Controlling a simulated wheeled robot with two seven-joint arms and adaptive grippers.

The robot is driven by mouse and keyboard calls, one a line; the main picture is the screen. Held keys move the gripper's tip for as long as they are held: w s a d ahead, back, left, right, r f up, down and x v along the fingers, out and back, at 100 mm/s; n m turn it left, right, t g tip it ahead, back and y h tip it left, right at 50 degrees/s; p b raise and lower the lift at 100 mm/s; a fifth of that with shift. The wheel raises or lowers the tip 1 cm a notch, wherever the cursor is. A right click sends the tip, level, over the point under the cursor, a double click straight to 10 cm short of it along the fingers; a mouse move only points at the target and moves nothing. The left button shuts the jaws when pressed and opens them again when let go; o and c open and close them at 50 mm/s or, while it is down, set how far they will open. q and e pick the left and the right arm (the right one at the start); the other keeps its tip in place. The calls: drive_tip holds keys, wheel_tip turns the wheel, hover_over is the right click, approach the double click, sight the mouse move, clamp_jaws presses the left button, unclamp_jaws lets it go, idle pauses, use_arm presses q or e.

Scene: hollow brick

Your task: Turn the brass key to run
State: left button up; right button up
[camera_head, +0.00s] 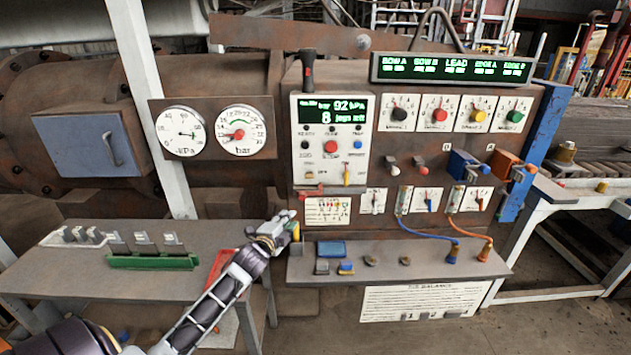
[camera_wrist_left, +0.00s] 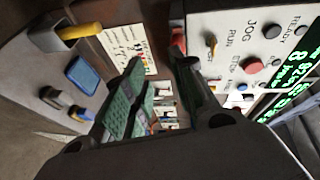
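The brass key (camera_head: 309,176) is a small brass-coloured piece low on the left of the white control panel (camera_head: 362,140), by the JOG/RUN label. In the left wrist view it is the orange-brown piece (camera_wrist_left: 212,45) beside that label. My left gripper (camera_head: 284,224) is below and left of the panel, near the left end of the shelf, apart from the key. In the left wrist view its two fingers (camera_wrist_left: 163,88) are spread with nothing between them. My right gripper shows in neither view.
A shelf (camera_head: 420,268) with small blocks and a blue pad (camera_head: 331,248) juts out below the panel. A yellow-handled piece (camera_wrist_left: 80,32) shows near the gripper. Left is a grey table (camera_head: 40,272) with a green rack (camera_head: 152,262). Blue and orange cables hang at right.

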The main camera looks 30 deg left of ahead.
use_arm(q)
wheel_tip(320, 180, up, 8)
drive_tip(key=d+m+t, duration=0.1)
drive_tip(key=m, duration=0.1)
drive_tip(key=shift+w+r+t, duration=0.15)
drive_tip(key=shift+w+t, duration=0.2)
drive_tip(key=shift+t, duration=0.05)
drive_tip(key=shift+w+d, duration=0.1)
drive_tip(key=shift+w, duration=0.1)
drive_tip(key=p, duration=0.1)
approach(309, 176)
drive_tip(key=w+a+p, duration=0.1)
drive_tip(key=w+p, duration=0.1)
drive_tip(key=w, duration=0.6)
idle(0.6)
drive_tip(key=shift+a, duration=0.1)
clamp_jaws()
